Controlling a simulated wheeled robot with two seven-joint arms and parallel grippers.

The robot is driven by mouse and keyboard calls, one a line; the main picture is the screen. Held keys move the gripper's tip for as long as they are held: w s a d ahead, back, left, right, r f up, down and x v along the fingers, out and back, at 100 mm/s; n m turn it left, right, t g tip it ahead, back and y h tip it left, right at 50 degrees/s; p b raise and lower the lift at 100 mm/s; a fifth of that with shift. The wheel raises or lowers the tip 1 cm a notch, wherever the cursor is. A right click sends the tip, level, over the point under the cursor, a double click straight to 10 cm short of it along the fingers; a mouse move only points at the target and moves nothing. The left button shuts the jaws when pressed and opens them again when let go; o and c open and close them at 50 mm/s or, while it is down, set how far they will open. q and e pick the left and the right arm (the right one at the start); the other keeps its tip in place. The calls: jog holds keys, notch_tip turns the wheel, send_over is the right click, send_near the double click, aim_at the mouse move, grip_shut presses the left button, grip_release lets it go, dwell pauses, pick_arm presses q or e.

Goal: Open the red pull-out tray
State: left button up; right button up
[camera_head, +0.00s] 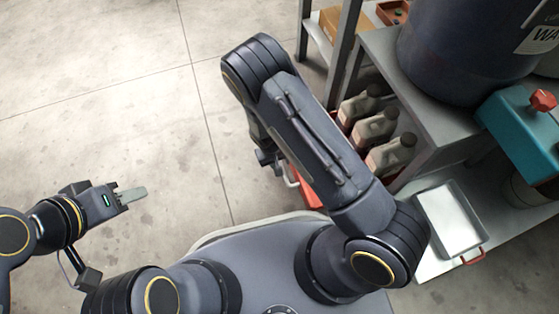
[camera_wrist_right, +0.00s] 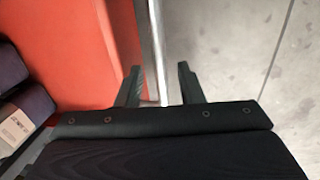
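The red pull-out tray (camera_head: 306,191) shows only in part in the head view, as my right arm covers much of it. In the right wrist view the orange-red tray surface (camera_wrist_right: 75,50) fills the upper left. Its pale metal handle bar (camera_wrist_right: 153,50) runs down between the fingers of my right gripper (camera_wrist_right: 160,88). Those fingers stand apart, with a visible gap on the right side of the bar. In the head view the handle (camera_head: 291,177) shows beside my right wrist. My left gripper (camera_head: 130,195) is over the floor at left, away from the tray; its finger gap is unclear.
Several grey bottles (camera_head: 375,130) stand on the shelf beside my right arm. A metal tray (camera_head: 451,218) with a red handle sits at right. A large dark drum (camera_head: 465,50) and a teal device (camera_head: 522,130) are above. The floor (camera_head: 100,110) at left is clear.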

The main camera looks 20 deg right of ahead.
notch_tip(320, 180, up, 8)
jog(key=a+p, duration=0.1)
jog(key=p, duration=0.2)
jog(key=shift+a+f+p, duration=0.2)
jog(key=shift+p, duration=0.1)
